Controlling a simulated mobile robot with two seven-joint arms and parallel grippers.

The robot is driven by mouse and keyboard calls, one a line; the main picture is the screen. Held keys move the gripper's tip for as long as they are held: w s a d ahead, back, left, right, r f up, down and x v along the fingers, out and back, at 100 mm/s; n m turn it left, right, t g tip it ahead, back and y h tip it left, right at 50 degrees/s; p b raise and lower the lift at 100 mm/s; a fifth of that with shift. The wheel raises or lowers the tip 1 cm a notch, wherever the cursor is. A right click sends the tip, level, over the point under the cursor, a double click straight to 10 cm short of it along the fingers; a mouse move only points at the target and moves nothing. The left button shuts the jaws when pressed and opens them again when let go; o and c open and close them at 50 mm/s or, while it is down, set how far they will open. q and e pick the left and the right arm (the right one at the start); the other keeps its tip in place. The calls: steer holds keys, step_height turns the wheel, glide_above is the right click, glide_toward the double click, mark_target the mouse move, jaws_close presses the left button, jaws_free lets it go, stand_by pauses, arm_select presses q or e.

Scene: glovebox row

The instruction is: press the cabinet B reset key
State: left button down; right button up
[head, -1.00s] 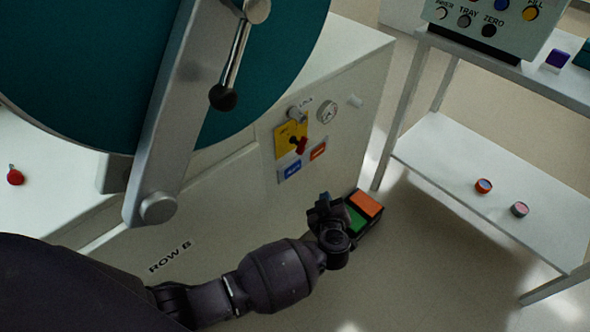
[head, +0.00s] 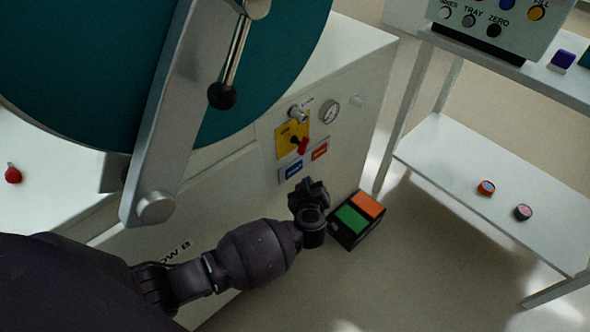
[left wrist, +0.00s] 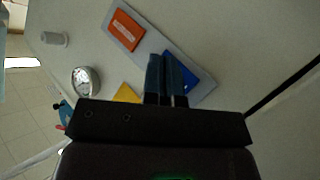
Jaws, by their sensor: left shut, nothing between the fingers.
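The cabinet side marked ROW B carries a blue key (head: 291,171) and an orange key (head: 320,152) side by side; their lettering is too small to read. In the left wrist view the blue key (left wrist: 186,73) is partly hidden behind my fingers, and the orange key (left wrist: 124,31) is clear of them. My left gripper (head: 312,186) is shut and empty, just below the keys in the head view. In the left wrist view its fingertips (left wrist: 165,62) overlap the blue key's edge; I cannot tell whether they touch. My right gripper is not in view.
Above the keys are a yellow plate (head: 287,141) with a red-handled switch and a round gauge (head: 329,111). A black box with green and orange pads (head: 347,233) stands right of my gripper. A white shelf rack (head: 460,165) stands at the right.

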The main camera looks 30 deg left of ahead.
mark_target(294, 170)
arm_select(q)
steer(key=shift+w+a+r, duration=0.1)
steer(key=shift+w+a, duration=0.15)
steer(key=shift+a, duration=0.5)
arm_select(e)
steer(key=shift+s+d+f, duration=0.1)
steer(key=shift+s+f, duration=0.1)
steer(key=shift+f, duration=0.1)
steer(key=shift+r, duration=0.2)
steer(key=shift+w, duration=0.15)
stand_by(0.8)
arm_select(q)
steer(key=shift+w+a+r, duration=0.1)
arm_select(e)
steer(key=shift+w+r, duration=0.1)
arm_select(q)
steer(key=shift+a+p, duration=0.3)
steer(key=shift+p, duration=0.05)
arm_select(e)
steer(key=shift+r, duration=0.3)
arm_select(q)
steer(key=shift+w, duration=0.1)
